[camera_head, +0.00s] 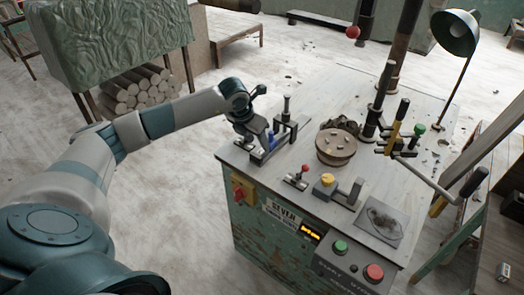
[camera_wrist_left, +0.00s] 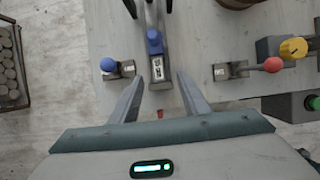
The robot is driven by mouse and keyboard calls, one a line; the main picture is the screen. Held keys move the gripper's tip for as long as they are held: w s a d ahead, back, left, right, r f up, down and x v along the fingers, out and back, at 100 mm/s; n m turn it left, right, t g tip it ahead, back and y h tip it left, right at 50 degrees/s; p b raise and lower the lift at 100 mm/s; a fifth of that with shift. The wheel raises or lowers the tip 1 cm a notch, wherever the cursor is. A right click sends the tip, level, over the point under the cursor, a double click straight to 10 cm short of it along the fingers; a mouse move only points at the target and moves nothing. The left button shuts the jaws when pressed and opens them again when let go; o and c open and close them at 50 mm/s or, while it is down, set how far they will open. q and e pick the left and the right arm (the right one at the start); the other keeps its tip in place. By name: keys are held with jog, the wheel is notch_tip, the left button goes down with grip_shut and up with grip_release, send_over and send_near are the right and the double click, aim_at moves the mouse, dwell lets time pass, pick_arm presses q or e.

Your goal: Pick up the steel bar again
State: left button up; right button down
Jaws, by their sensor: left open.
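My left gripper (camera_head: 258,142) is over the near left corner of the worktable, beside a grey metal fixture (camera_head: 284,138). In the left wrist view my left gripper (camera_wrist_left: 160,77) has its two fingers apart. A narrow grey metal piece (camera_wrist_left: 158,70) with a small label and a blue knob (camera_wrist_left: 154,42) shows between and beyond the fingertips. I cannot tell whether this piece is the steel bar, or whether the fingers touch it. No other loose bar is clear to me. My right gripper is not in view.
The worktable (camera_head: 332,92) also bears a round wooden disc (camera_head: 336,147), a red-knobbed lever (camera_head: 299,177), a yellow knob (camera_head: 327,180) and a dark flat pad (camera_head: 381,221). Black-handled levers (camera_head: 397,135) and a lamp (camera_head: 455,33) stand at the right. A log rack (camera_head: 138,92) stands left.

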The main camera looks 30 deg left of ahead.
aim_at(262, 150)
pick_arm(q)
jog(key=shift+w+f, duration=0.2)
jog(key=shift+f, duration=0.3)
jog(key=shift+w+f+p, duration=0.2)
jog(key=shift+f+p, duration=0.1)
jog(key=shift+p, duration=0.2)
jog(key=p+x, duration=0.1)
jog(key=x, duration=0.2)
jog(key=shift+w+a+f+p, duration=0.1)
jog(key=shift+w+f+p, duration=0.05)
jog(key=shift+f+p, duration=0.25)
jog(key=shift+w+f, duration=0.15)
jog(key=shift+f, duration=0.1)
jog(key=shift+c, duration=0.3)
grip_shut()
